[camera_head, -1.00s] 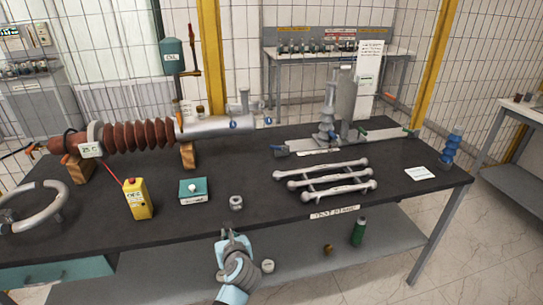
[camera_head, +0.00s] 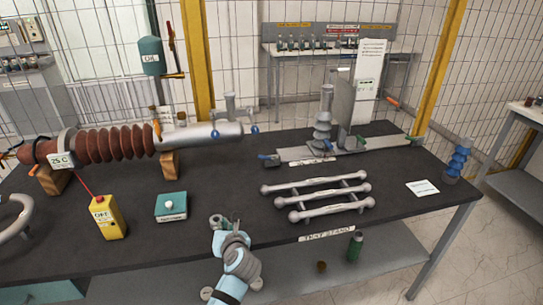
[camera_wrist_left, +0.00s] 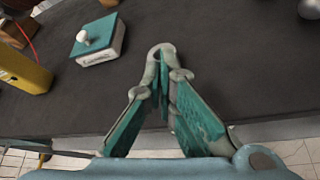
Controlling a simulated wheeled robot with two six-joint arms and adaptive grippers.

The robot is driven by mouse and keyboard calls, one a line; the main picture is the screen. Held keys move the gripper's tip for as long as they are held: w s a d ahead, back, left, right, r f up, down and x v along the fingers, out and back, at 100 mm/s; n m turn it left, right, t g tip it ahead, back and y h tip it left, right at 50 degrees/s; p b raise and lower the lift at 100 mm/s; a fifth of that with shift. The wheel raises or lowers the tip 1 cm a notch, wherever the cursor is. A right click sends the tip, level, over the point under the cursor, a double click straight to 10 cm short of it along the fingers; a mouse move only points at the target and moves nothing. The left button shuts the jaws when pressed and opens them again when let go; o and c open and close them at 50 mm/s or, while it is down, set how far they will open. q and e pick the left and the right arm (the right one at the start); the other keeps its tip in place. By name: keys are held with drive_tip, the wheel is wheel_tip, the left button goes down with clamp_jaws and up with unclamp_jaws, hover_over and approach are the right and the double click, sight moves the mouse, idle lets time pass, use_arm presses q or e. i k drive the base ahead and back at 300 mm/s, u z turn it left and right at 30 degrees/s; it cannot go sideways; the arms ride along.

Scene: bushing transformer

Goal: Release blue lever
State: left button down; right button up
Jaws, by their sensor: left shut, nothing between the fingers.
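A small blue lever (camera_head: 264,157) sits at the left end of the grey test stand rail (camera_head: 300,153) on the black table. Other small blue parts show on the grey pipe of the bushing, one at its near end (camera_head: 214,134) and one on its far fitting (camera_head: 254,129). My left gripper (camera_head: 231,226) is over the front edge of the table, apart from all of these. In the left wrist view its fingers (camera_wrist_left: 163,80) come together and hold nothing. My right gripper is out of view.
Several grey rods (camera_head: 318,203) lie between the gripper and the test stand. A teal box (camera_head: 171,206) and a yellow box (camera_head: 103,217) stand to the left. A blue ribbed insulator (camera_head: 457,160) stands at the right. The table between the teal box and the rods is mostly clear.

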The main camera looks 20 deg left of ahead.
sight(276, 158)
drive_tip(key=u, duration=0.05)
drive_tip(key=i, duration=1)
